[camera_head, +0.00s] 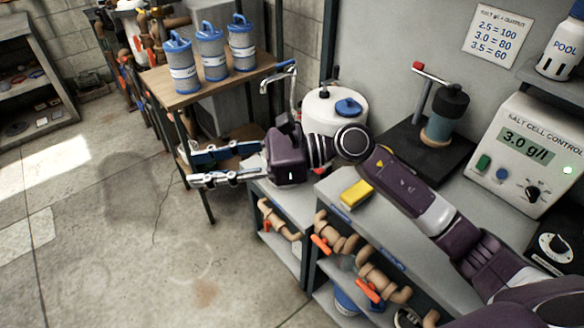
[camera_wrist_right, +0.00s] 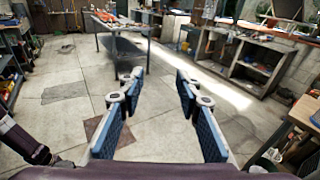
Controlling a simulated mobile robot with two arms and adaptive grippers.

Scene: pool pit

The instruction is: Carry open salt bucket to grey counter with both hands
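I cannot pick out an open salt bucket for certain in either view. A blue and white container (camera_head: 346,300), partly hidden, stands on the low shelf under the grey counter (camera_head: 330,196). My right gripper (camera_head: 198,167) is open and empty. It reaches left past the counter's far end, in front of the wooden table, with its two fingers apart. In the right wrist view, the open fingers (camera_wrist_right: 160,88) have only floor between them.
A yellow block (camera_head: 356,193) lies on the counter. A white round vessel with a blue cap (camera_head: 349,107) stands behind my right wrist. Several blue-lidded canisters, one of them here (camera_head: 211,52), stand on the wooden table (camera_head: 165,88). The floor at left (camera_head: 95,220) is mostly clear.

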